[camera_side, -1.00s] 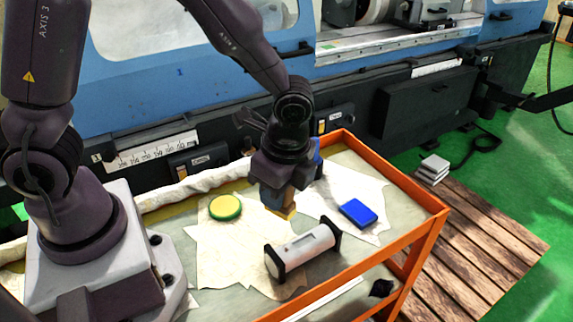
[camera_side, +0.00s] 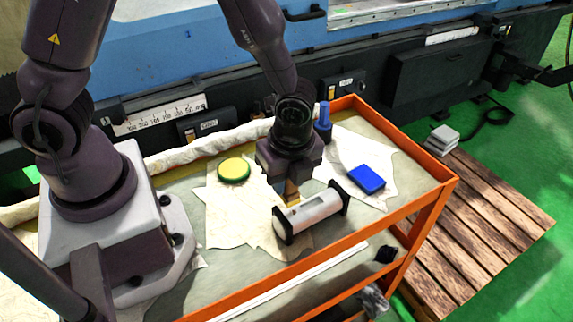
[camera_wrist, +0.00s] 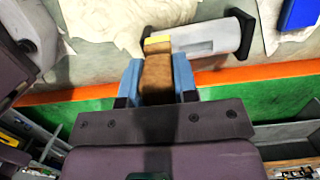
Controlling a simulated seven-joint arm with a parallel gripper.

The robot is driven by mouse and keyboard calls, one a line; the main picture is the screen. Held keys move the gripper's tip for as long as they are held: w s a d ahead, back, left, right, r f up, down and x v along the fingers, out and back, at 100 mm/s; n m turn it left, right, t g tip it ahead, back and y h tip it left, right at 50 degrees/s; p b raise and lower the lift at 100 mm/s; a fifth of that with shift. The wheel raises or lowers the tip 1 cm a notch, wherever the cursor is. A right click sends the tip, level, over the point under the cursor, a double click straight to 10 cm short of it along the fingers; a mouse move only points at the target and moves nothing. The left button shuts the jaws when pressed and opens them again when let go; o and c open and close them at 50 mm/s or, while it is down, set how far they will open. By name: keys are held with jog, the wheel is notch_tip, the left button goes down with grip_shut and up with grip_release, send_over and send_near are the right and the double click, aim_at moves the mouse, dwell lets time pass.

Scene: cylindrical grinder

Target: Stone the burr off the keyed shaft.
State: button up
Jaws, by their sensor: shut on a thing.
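The keyed shaft (camera_side: 316,213) is a pale grey cylinder lying between two black end supports on the bench. A slot shows along its top; the shaft also shows in the wrist view (camera_wrist: 222,38). My gripper (camera_side: 291,188) points down at the shaft's left part. In the wrist view its blue fingers (camera_wrist: 158,80) are shut on a brown stone (camera_wrist: 156,72) with a yellow end. The yellow end is right by the shaft's left part, near the slot; I cannot tell whether they touch. No burr can be made out.
A yellow and green round tin (camera_side: 234,169) sits left of my gripper. A blue block (camera_side: 366,178) lies on a cloth to the right, and a blue bottle (camera_side: 323,122) stands behind. An orange rim (camera_side: 420,200) edges the bench. The blue grinder (camera_side: 200,50) stands behind.

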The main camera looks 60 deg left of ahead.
notch_tip(320, 180, down, 3)
jog(key=shift+r, duration=0.1)
jog(key=shift+w+d+f, duration=0.1)
jog(key=shift+d+f, duration=0.1)
jog(key=shift+d, duration=0.55)
jog(key=shift+c, duration=0.6)
jog(key=shift+d, duration=1.15)
jog(key=shift+a, duration=1.95)
jog(key=shift+r, duration=4.1)
